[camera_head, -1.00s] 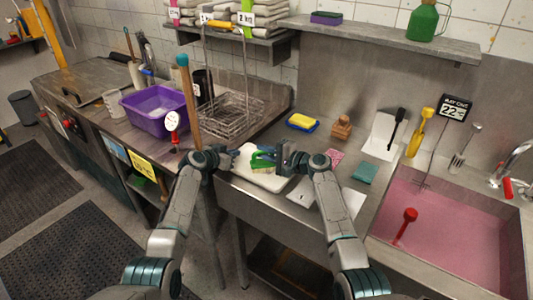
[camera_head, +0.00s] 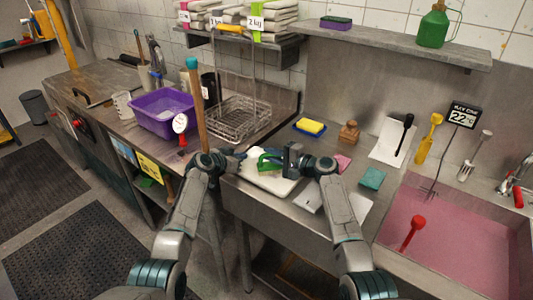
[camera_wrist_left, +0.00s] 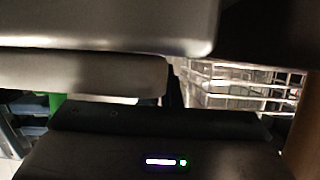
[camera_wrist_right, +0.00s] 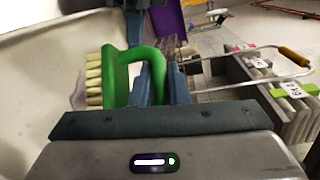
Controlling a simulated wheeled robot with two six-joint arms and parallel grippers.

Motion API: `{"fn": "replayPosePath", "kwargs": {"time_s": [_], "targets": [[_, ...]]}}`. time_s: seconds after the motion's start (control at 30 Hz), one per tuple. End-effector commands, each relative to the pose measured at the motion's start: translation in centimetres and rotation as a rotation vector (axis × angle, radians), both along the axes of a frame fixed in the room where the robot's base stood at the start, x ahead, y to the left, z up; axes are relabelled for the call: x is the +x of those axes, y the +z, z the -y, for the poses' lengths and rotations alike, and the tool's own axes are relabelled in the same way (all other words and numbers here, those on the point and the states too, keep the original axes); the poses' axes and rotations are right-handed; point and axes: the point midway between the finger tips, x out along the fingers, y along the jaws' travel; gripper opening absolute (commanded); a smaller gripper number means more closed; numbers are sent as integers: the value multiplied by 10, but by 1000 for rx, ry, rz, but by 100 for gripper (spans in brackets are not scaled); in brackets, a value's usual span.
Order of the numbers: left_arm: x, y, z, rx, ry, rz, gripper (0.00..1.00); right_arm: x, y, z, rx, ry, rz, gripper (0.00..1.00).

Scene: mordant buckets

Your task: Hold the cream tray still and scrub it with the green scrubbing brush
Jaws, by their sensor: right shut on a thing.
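The cream tray (camera_head: 272,184) lies on the steel counter left of the sink, partly covered by my grippers; its pale surface fills the left of the right wrist view (camera_wrist_right: 40,75). The green scrubbing brush (camera_head: 265,162) is over the tray, cream bristles towards it in the right wrist view (camera_wrist_right: 122,75). Whether the bristles touch the tray is unclear. My right gripper (camera_wrist_right: 160,82) is shut on the brush's green handle. My left gripper (camera_head: 240,155) is at the tray's left end; its fingers are hidden in the dark left wrist view, so its grip is unclear.
The pink-filled sink (camera_head: 450,240) is at the right. A wire basket (camera_head: 238,116) and purple tub (camera_head: 165,112) stand behind and left. A wooden-handled tool (camera_head: 196,105) rises close by my left gripper. A teal cloth (camera_head: 372,178) lies right of my right arm.

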Motion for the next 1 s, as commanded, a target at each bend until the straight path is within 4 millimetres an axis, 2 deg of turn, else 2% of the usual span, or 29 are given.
{"fn": "replayPosePath", "kwargs": {"time_s": [0.2,0.43,1.0], "targets": [[0,0,0,0,0,0,0,-8,1,12,-1,-1,2,0],[0,0,0,0,0,0,0,-8,-1,11,0,0,2,0],[0,1,0,-1,-1,1,0,16,-7,-23,0,1,-3,0]]}}
